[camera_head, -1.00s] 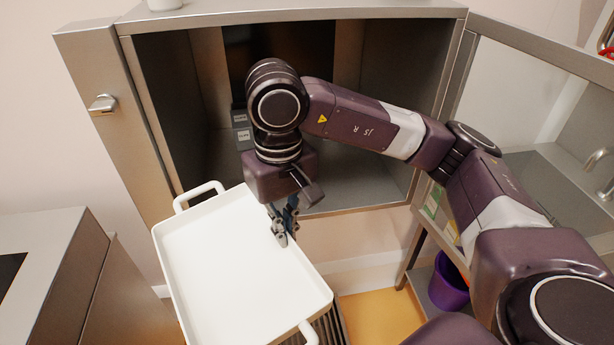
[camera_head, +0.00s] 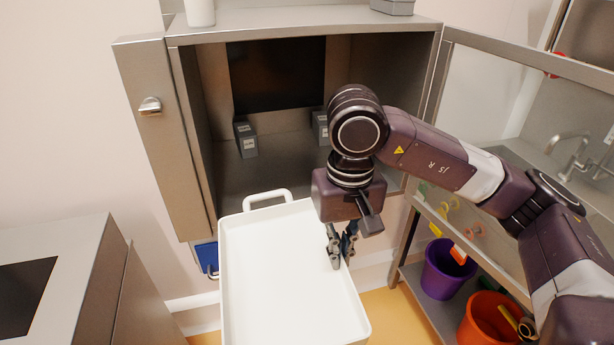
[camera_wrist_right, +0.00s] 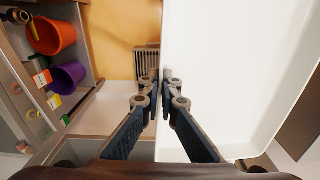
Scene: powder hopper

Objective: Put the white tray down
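The white tray (camera_head: 285,280) is a shallow rectangle with raised rims and a loop handle at its far end. It is in front of the open cabinet and looks empty where it shows; its near end is cut off by the picture. My right gripper (camera_head: 342,258) is at the tray's right long rim. In the right wrist view the fingers (camera_wrist_right: 163,88) are closed on that rim, with the tray (camera_wrist_right: 215,65) filling the right side. What is directly under the tray is mostly hidden. My left gripper is not in view.
The open steel cabinet (camera_head: 182,150) holds small grey boxes (camera_head: 246,142) on its floor, with free room between them. A counter (camera_head: 70,240) stands at the left. A shelf at the right carries a purple bucket (camera_head: 445,272) and an orange bucket (camera_head: 487,318).

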